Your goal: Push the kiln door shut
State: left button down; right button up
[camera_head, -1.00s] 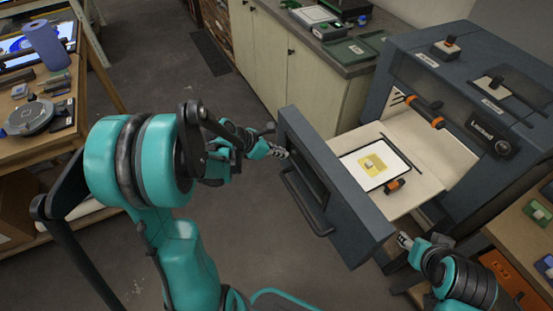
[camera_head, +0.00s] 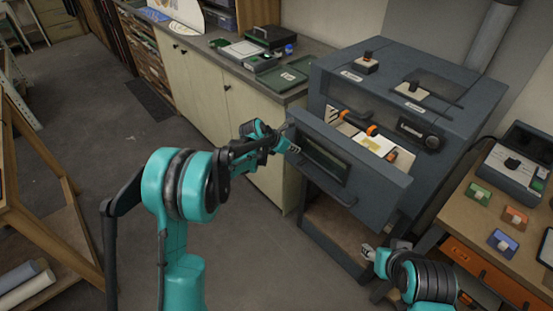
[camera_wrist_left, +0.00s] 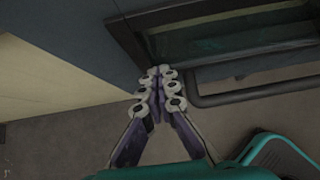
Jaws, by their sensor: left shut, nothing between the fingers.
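The kiln (camera_head: 390,85) is a dark grey box at the right. Its door (camera_head: 345,165) is a drawer-like front with a dark window and a bar handle (camera_head: 330,185), standing partly out from the body. Behind it, part of the pale tray and a white sheet with a yellow piece (camera_head: 372,145) show. My left gripper (camera_head: 291,147) is shut and empty at the door's left end, at or very near its front face. In the left wrist view its closed fingertips (camera_wrist_left: 160,82) lie over the door front beside the window. My right gripper (camera_head: 369,252) is below the door; its fingers are too small to judge.
A pale cabinet (camera_head: 215,95) with green trays (camera_head: 282,75) on its counter stands left of the kiln. A wooden bench (camera_head: 480,230) with small coloured blocks is at the right. Open floor lies at the left.

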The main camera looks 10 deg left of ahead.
pick_arm(q)
jog(key=w+d, duration=0.2)
jog(key=w, duration=0.1)
jog(key=w+d, duration=0.2)
jog(key=w+d+p, duration=0.1)
jog(key=w+d, duration=0.1)
jog(key=w, duration=0.1)
jog(key=shift+w+d, duration=0.35)
jog(key=shift+d, duration=0.05)
jog(key=shift+w+d, duration=0.1)
jog(key=shift+w, duration=0.05)
jog(key=shift+r, duration=0.1)
jog(key=shift+d, duration=0.1)
